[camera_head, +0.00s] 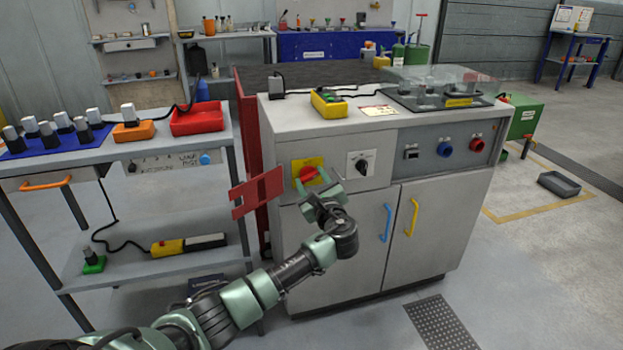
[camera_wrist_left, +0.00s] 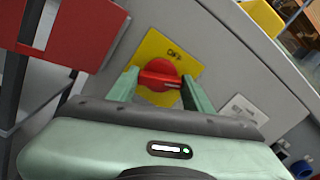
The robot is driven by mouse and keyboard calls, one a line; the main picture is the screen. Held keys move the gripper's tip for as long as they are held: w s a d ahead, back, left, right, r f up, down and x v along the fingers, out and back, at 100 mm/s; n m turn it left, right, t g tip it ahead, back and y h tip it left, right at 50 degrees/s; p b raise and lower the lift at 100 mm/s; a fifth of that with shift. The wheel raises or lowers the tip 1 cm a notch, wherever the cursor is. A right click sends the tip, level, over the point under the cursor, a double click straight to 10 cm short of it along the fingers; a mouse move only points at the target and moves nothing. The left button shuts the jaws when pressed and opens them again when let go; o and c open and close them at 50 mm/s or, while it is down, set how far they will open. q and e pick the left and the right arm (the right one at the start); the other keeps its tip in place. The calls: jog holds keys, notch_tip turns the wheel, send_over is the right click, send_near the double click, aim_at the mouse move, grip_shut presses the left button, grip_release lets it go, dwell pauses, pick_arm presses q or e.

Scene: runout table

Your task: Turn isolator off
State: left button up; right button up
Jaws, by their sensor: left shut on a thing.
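The isolator is a red rotary handle (camera_head: 308,174) on a yellow plate (camera_head: 299,164) at the left of the grey cabinet's front. In the left wrist view the red handle (camera_wrist_left: 159,74) lies between my two green fingers, on its yellow plate (camera_wrist_left: 152,47). My left gripper (camera_head: 311,183) is at the handle and shut on it. In the head view the fingers cover part of the handle. My right gripper does not show in either view.
A red hinged panel (camera_head: 258,194) stands close to the left of the gripper. A black selector switch (camera_head: 361,166) on a white plate is just right of the isolator. Blue (camera_head: 386,222) and yellow (camera_head: 413,217) door handles are below. A shelf rack (camera_head: 160,263) stands at left.

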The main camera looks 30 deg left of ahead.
pick_arm(q)
jog(key=n, duration=0.4)
jog(key=shift+d+f+n+b, duration=0.1)
jog(key=shift+f+n+b, duration=0.1)
jog(key=shift+n+b, duration=0.15)
jog(key=n+b, duration=0.1)
jog(key=n, duration=0.2)
jog(key=shift+f+n+b, duration=0.1)
jog(key=shift+n+b, duration=0.25)
jog(key=n+b, duration=0.2)
jog(key=n, duration=0.2)
jog(key=shift+n, duration=0.3)
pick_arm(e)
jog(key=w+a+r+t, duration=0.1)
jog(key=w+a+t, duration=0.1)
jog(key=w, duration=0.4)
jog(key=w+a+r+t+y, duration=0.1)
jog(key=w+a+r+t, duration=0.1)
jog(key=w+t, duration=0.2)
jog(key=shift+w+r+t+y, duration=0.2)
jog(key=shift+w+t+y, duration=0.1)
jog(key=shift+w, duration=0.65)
pick_arm(q)
jog(key=o, duration=1.4)
jog(key=shift+c, duration=0.2)
jog(key=shift+r, duration=0.25)
